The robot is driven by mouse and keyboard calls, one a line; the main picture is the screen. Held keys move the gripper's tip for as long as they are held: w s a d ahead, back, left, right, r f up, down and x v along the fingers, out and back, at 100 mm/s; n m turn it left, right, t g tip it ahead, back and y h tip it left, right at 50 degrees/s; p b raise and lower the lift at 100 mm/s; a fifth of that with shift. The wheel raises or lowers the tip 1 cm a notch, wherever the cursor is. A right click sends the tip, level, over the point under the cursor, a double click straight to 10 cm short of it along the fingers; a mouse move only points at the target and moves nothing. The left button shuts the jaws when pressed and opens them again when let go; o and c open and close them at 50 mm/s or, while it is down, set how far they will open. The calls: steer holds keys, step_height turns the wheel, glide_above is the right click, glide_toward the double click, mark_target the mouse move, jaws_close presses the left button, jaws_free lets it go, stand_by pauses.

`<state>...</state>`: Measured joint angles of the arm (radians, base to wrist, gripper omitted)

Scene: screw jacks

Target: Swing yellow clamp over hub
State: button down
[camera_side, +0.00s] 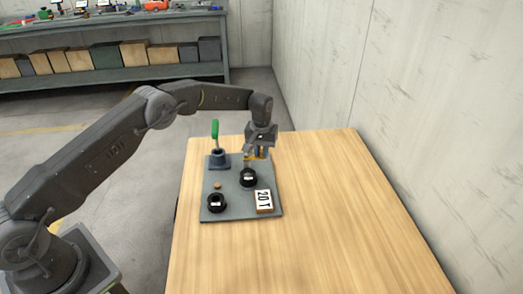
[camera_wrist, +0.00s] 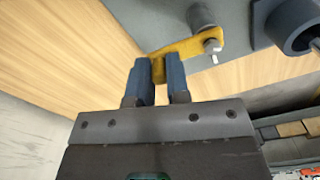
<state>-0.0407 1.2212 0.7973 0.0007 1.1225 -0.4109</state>
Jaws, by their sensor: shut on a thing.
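The yellow clamp (camera_wrist: 188,48) is a flat arm with a pale bolt (camera_wrist: 212,46) at its right end in the wrist view. My gripper (camera_wrist: 159,70) is shut on the clamp's left end, one blue finger on each side. In the side view, my gripper (camera_side: 259,148) is at the back right of the grey plate (camera_side: 233,207), and a little of the yellow clamp (camera_side: 263,153) shows below it. A black hub (camera_side: 248,178) with a white mark stands in front of my gripper. A second black hub (camera_side: 216,203) stands at the plate's front left.
A blue-grey socket (camera_side: 218,162) with an upright green handle (camera_side: 215,130) stands at the plate's back left. A block marked 20T (camera_side: 263,201) is at the front right. A small brown disc (camera_side: 217,185) lies at the left. The wooden table (camera_side: 335,220) is clear to the right.

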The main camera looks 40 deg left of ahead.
mark_target(249, 160)
steer(key=m, duration=0.2)
steer(key=s+d+m, duration=0.1)
steer(key=m, duration=0.1)
steer(key=shift+s, duration=0.3)
steer(key=m, duration=0.2)
steer(key=s+m, duration=0.1)
steer(key=shift+s+d+m, duration=0.1)
steer(key=shift+s+m, duration=0.2)
steer(key=shift+m, duration=0.1)
steer(key=s+m, duration=0.1)
steer(key=m, duration=0.3)
steer(key=shift+s, duration=0.4)
steer(key=shift+s+a+m, duration=0.25)
steer(key=shift+s+m, duration=0.1)
steer(key=shift+m, duration=0.6)
steer(key=shift+s+a+m, duration=0.25)
steer(key=shift+s+m, duration=0.05)
steer(key=shift+m, duration=0.65)
steer(key=c, duration=1.1)
jaws_free()
steer(key=shift+r, duration=0.1)
step_height(249, 160, up, 14)
